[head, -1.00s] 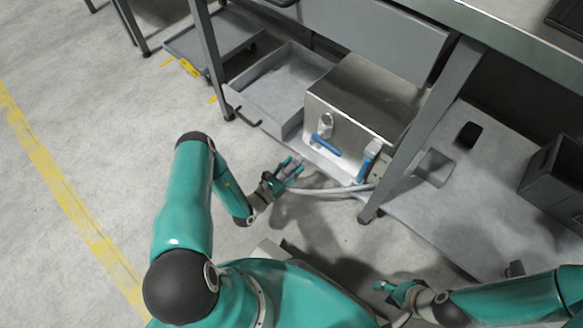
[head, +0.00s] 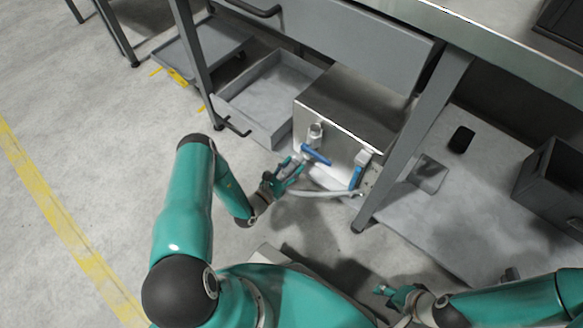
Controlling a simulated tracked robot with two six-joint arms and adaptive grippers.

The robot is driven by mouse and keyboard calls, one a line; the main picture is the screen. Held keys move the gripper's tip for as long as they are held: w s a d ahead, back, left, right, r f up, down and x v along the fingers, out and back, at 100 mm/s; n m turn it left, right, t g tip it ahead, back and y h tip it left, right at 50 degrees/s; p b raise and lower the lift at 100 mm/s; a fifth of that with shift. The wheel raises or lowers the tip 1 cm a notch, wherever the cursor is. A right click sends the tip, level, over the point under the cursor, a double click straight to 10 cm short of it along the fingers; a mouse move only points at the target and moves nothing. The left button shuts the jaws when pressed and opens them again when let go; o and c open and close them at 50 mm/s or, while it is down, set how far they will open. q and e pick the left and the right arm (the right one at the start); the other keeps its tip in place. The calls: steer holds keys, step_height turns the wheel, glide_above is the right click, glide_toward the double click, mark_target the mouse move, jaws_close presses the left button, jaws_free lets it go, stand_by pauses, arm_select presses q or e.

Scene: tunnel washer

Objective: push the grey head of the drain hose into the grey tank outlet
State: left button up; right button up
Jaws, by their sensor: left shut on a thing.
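The steel tank (head: 345,108) stands under the bench. A grey outlet (head: 315,131) sticks out of its front, with a blue lever (head: 316,155) just below it. My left gripper (head: 287,172) is shut on the grey head of the drain hose (head: 297,159). It holds the head in front of the tank, below and left of the outlet; I cannot tell whether the head touches the tank. The pale hose (head: 320,193) runs from the gripper to the tank's lower right. My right gripper (head: 388,294) is low at the right, away from the tank; its jaws are too small to judge.
A second blue lever (head: 357,174) sits at the tank's right front. A bench leg (head: 412,140) stands right of the tank. An open grey drawer (head: 268,98) is at its left. A black block (head: 461,139) and a dark crate (head: 555,185) lie further right. The floor at left is clear.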

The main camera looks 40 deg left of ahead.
arm_select(q)
steer(key=shift+w, duration=0.25)
steer(key=shift+r, duration=0.15)
steer(key=shift+w, duration=0.1)
steer(key=shift+w+d, duration=0.1)
steer(key=shift+w, duration=0.05)
steer(key=shift+w, duration=0.75)
steer(key=shift+w, duration=0.35)
stand_by(0.3)
steer(key=o, duration=1.3)
